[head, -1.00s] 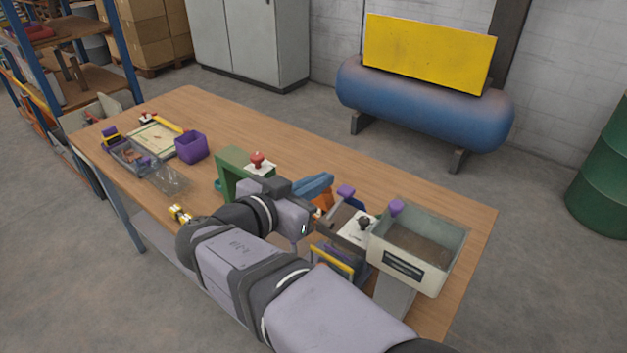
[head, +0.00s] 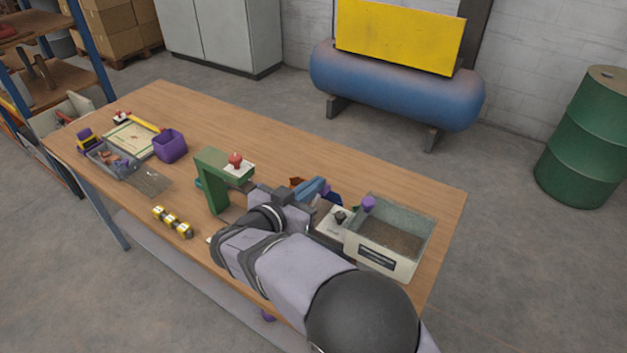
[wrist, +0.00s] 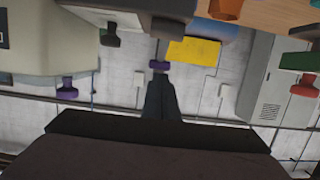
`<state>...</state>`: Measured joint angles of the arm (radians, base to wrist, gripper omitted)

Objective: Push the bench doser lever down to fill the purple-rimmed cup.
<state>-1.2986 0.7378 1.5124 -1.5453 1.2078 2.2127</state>
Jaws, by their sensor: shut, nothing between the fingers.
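In the wrist view my gripper (wrist: 160,90) is shut, its dark fingers together and empty. A purple knob (wrist: 159,65), apparently a lever's end, shows right at the fingertips; I cannot tell whether they touch. In the head view my gripper's body (head: 283,207) is over the bench beside the green stand, and my arm hides the space below it. Another purple knob (head: 368,203) is at the grey hopper (head: 378,258), and it also shows at left in the wrist view (wrist: 68,90). I cannot make out the purple-rimmed cup.
The green stand (head: 213,185) with a red knob (head: 235,159) is left of my gripper. A white plate with a black knob (head: 340,216) is right of it. A purple box (head: 170,146) and a yellow-black object (head: 172,221) lie further left. The bench's back strip is clear.

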